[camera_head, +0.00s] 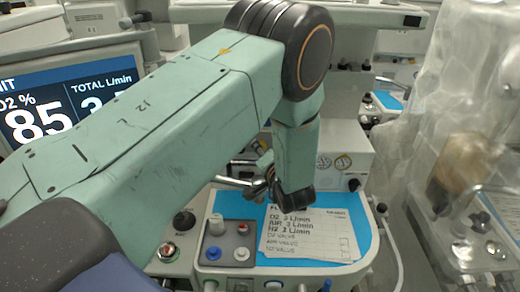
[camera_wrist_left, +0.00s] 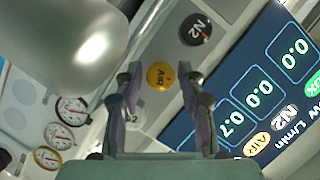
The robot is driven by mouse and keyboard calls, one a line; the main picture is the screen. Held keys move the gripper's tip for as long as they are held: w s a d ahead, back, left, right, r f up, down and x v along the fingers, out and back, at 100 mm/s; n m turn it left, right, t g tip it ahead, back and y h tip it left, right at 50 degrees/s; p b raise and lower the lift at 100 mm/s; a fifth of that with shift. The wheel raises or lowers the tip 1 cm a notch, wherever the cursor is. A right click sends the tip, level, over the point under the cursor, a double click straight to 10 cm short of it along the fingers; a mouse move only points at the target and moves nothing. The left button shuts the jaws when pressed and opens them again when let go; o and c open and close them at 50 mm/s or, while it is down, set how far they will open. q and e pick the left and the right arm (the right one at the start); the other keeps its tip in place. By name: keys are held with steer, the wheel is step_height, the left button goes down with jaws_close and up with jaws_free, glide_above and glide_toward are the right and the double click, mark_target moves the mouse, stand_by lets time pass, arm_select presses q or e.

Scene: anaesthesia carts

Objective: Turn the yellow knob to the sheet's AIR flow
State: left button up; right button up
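The yellow AIR knob (camera_wrist_left: 160,75) shows in the left wrist view, between the fingertips of my left gripper (camera_wrist_left: 160,88). The fingers stand open on either side of it, with visible gaps; I cannot tell how far they are from it in depth. In the head view my left gripper (camera_head: 246,180) is partly hidden by my green arm, and the knob is hidden. The paper sheet (camera_head: 310,240) lies on the blue tray top and reads O2 3, AIR 3 and N2 3 L/min. The flow display (camera_wrist_left: 245,100) shows 0.7 by AIR. My right gripper is out of view.
A black N2 knob (camera_wrist_left: 195,29) sits close beside the yellow knob. Round gauges (camera_wrist_left: 72,110) and a large blurred metal cylinder (camera_wrist_left: 75,40) are at left. In the head view, a monitor (camera_head: 70,95) shows O2 85%, and a plastic-draped cart (camera_head: 460,150) stands right.

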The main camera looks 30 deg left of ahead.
arm_select(q)
steer(key=shift+w+a+f, duration=0.2)
steer(key=shift+w+a, duration=0.1)
steer(key=shift+w, duration=0.3)
steer(key=shift+s+r, duration=0.2)
steer(key=shift+s, duration=0.05)
steer(key=shift+s+a, duration=0.15)
steer(key=shift+a, duration=0.1)
steer(key=shift+c, duration=0.3)
steer(key=shift+w+d+f, duration=0.15)
steer(key=shift+w, duration=0.2)
steer(key=c, duration=0.4)
steer(key=shift+s, duration=0.15)
jaws_close()
